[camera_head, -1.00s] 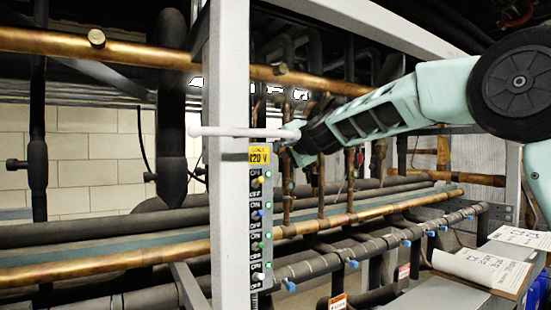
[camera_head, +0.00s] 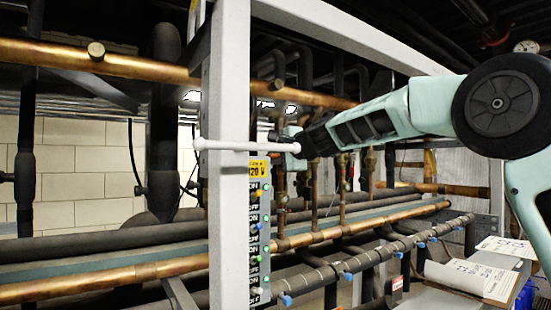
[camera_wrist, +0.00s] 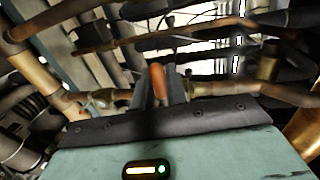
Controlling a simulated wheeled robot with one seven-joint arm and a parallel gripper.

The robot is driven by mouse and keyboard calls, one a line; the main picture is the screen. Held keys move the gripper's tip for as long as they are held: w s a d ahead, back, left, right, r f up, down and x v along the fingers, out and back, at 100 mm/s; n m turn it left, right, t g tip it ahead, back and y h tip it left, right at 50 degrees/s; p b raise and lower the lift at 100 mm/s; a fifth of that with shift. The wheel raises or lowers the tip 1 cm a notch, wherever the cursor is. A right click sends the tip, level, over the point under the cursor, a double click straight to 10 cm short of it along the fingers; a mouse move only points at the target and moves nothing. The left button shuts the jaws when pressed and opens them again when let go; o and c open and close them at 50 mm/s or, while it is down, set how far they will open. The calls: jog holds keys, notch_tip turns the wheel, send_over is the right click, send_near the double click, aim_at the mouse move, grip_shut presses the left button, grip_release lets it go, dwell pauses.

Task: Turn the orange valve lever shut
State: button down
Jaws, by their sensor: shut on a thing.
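The orange valve lever (camera_wrist: 158,84) stands upright in the middle of the wrist view, between the two dark fingers of my gripper (camera_wrist: 160,94). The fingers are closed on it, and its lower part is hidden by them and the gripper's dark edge. The valve joins a copper pipe (camera_wrist: 220,89) on the right. In the head view my gripper (camera_head: 284,138) is at the copper pipework behind the white horizontal bar, partly hidden. The lever cannot be made out there.
A white upright post (camera_head: 228,200) and a white horizontal bar (camera_head: 248,146) stand in front of the gripper. A panel with lit switches (camera_head: 258,225) is beside the post. Copper and black pipes run across the rack. Papers (camera_head: 470,278) lie on a ledge at lower right.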

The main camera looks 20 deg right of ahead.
jog(key=c, duration=1.4)
grip_release()
jog(key=shift+c, duration=0.2)
jog(key=b+v, duration=0.7)
jog(key=v, duration=1)
jog(key=shift+s+d, duration=0.15)
